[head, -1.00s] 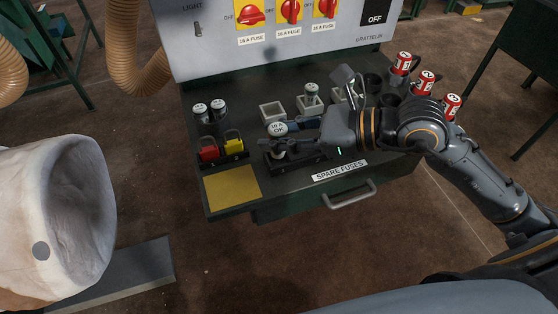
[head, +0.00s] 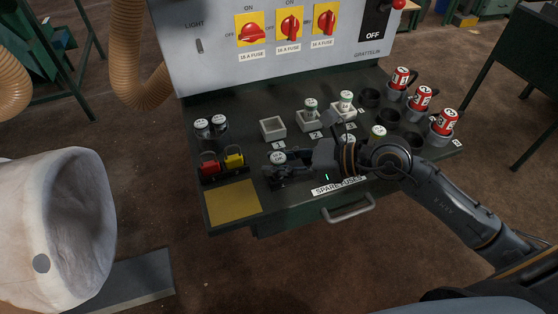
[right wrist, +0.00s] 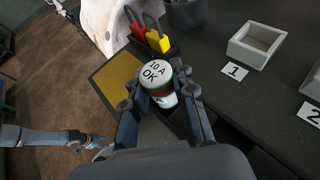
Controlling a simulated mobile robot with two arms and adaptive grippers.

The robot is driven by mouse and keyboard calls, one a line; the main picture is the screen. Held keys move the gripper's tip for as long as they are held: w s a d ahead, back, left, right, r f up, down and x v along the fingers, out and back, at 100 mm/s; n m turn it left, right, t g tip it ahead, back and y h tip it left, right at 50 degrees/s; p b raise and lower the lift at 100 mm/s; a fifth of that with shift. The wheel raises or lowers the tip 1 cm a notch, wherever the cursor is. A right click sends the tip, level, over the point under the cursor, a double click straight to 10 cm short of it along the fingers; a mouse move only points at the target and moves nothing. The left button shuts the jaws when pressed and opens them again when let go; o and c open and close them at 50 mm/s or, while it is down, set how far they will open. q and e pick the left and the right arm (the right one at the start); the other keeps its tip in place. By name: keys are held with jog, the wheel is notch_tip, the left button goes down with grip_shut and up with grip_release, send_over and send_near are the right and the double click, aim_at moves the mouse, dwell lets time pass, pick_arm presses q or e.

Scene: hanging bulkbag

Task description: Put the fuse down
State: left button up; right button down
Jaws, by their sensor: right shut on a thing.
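The fuse (head: 278,157) has a white top and is held at the front of the dark bench top, above the left end of the spare fuses label. In the right wrist view the fuse (right wrist: 157,78) reads "10 A OK" and stands between both fingers. My right gripper (head: 284,168) is shut on it. The fuse is low over a dark holder, but I cannot tell whether its bottom touches. Part of what seems to be my left arm (right wrist: 45,138) shows in the right wrist view; its jaws are too small to read.
White square socket 1 (head: 272,128) is empty; sockets 2 (head: 311,117) and 3 (head: 345,110) hold fuses.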

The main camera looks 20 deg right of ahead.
jog(key=c, duration=1.5)
grip_release()
jog(key=shift+f, duration=0.1)
jog(key=o, duration=0.4)
jog(key=shift+r, duration=0.2)
jog(key=b+v, duration=0.2)
jog(key=v, duration=0.8)
jog(key=shift+v, duration=1)
